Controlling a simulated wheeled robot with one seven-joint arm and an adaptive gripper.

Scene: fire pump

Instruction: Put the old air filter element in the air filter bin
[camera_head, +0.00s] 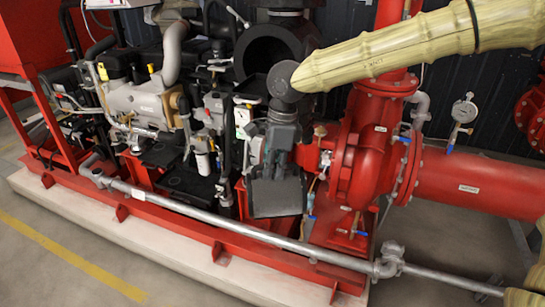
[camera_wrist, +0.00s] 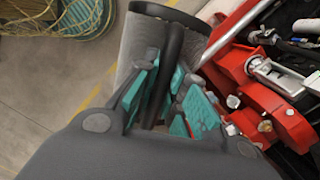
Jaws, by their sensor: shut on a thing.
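My gripper (camera_wrist: 165,98) has teal-padded fingers, shut on the old air filter element (camera_wrist: 136,40), a grey mesh-sided cylinder with a dark rim. A dark bar runs between the fingers in front of it. In the camera_head view my gripper (camera_head: 278,165) points down, and the filter element (camera_head: 276,198) shows below it as a dark grey block. It hangs in front of the engine, left of the red pump. The gripper's own body hides part of the element in the wrist view.
The engine (camera_head: 140,100) stands behind and left on a red frame (camera_head: 190,228). A grey pipe (camera_head: 230,232) runs along its front. The red pump (camera_head: 370,155) with valves and a gauge (camera_head: 464,110) is close on the right. The floor (camera_head: 60,265) at front left is clear.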

